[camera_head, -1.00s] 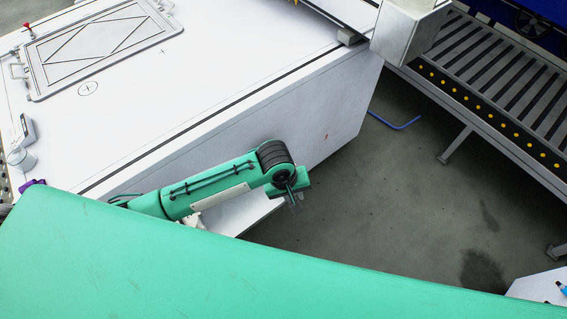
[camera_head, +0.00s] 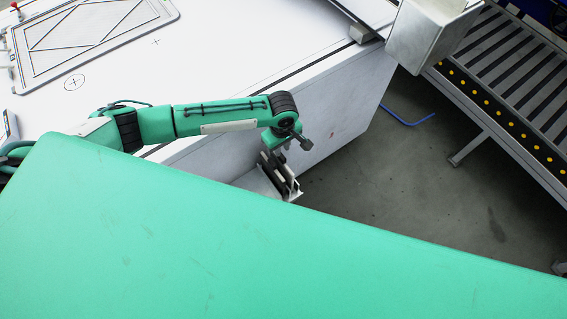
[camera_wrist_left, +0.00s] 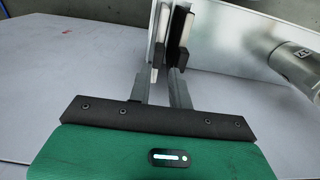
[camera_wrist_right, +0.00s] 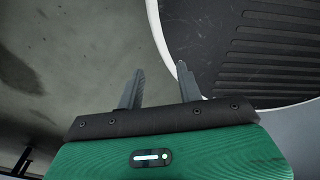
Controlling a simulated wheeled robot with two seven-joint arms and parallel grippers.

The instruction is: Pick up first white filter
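Thin upright metal plates with white strips and dark parts (camera_wrist_left: 180,30) stand just beyond my left fingertips in the left wrist view; I cannot tell surely which strip is the first white filter. My left gripper (camera_wrist_left: 159,82) appears open, its fingers apart and pointing at these pieces; contact is unclear. In the head view my left gripper (camera_head: 280,160) points down beside the white cabinet. My right gripper (camera_wrist_right: 157,82) is open and empty; it is hidden in the head view.
The white cabinet (camera_head: 345,110) stands beside my left arm. A shiny metal cylinder (camera_wrist_left: 292,62) lies at the right in the left wrist view. A roller conveyor (camera_head: 490,75) stands at right. A white-rimmed dark ribbed surface (camera_wrist_right: 250,50) is near my right gripper.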

